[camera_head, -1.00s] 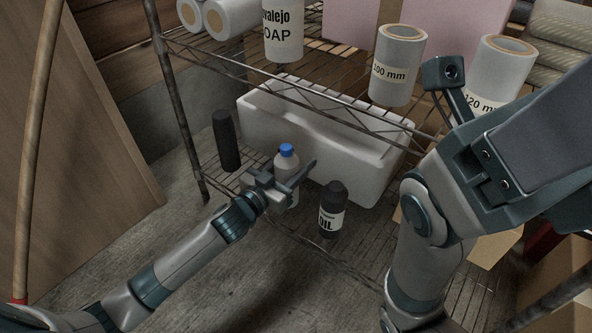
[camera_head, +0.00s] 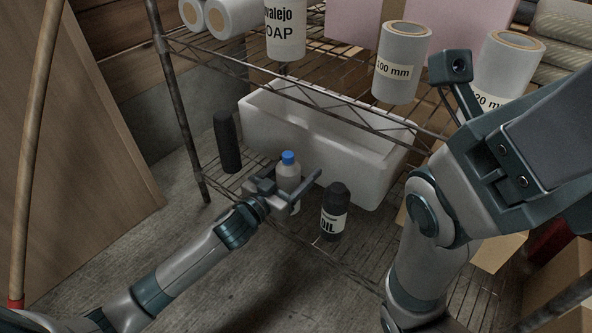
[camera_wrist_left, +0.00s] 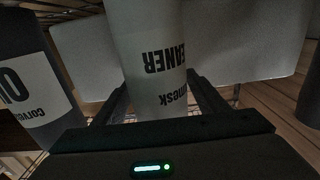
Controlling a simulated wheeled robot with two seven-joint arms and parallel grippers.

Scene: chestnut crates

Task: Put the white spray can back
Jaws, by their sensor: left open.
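The white can (camera_head: 289,176) has a blue cap and stands upright at the lower wire shelf's front, in front of the white bin. My left gripper (camera_head: 291,182) is open, with one finger on each side of the can. In the left wrist view the can (camera_wrist_left: 152,50) shows an upside-down "CLEANER" label between the fingers.
A black oil bottle (camera_head: 334,212) stands close to the right of the can. A dark cylinder (camera_head: 227,142) stands to the left. The white bin (camera_head: 372,172) is behind. The upper shelf edge (camera_head: 300,95) holds a soap container (camera_head: 285,30) and labelled rolls (camera_head: 401,65).

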